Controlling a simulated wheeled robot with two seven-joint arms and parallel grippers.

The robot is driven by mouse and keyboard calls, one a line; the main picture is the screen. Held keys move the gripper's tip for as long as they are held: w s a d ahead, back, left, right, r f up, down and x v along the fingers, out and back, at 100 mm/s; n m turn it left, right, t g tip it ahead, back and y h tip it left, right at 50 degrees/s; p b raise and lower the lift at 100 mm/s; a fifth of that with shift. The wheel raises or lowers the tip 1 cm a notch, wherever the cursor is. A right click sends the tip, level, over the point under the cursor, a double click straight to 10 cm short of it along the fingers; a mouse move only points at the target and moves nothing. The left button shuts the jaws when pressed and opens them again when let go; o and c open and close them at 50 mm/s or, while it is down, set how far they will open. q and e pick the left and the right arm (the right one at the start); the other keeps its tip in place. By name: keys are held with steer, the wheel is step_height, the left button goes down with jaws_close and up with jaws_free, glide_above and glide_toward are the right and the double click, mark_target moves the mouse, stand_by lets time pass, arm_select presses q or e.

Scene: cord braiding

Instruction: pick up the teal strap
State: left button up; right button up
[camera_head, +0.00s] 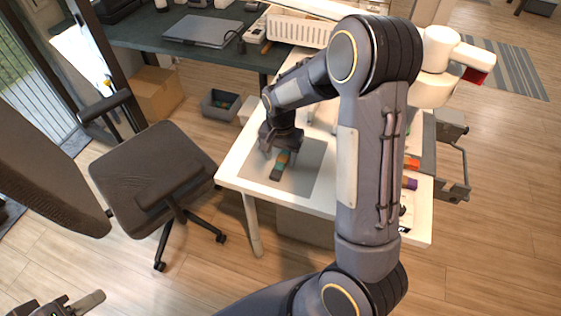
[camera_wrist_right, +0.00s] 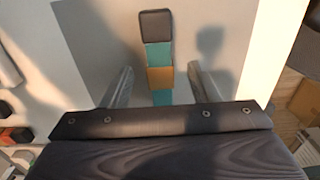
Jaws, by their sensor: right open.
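The teal strap (camera_head: 282,159) lies on a grey mat (camera_head: 312,157) on the white table. In the right wrist view the strap (camera_wrist_right: 158,56) shows a dark end block, an orange band and teal parts. My right gripper (camera_head: 279,152) is over the strap in the head view. In the right wrist view its two fingers (camera_wrist_right: 159,86) are apart, one on each side of the strap, with clear gaps. The strap's near end is hidden by the gripper body. My left gripper (camera_head: 72,304) shows only partly at the bottom left, away from the table; its opening is unclear.
On the white table (camera_head: 233,166), an orange-red piece (camera_head: 411,163) and a purple piece (camera_head: 409,183) lie right of my arm. An office chair (camera_head: 150,175) stands left of the table. A dark desk (camera_head: 150,28) with a laptop (camera_head: 203,31) is behind.

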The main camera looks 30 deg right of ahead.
steer(key=shift+f, duration=0.9)
steer(key=shift+c, duration=0.3)
steer(key=c, duration=1.1)
steer(key=shift+r, duration=0.2)
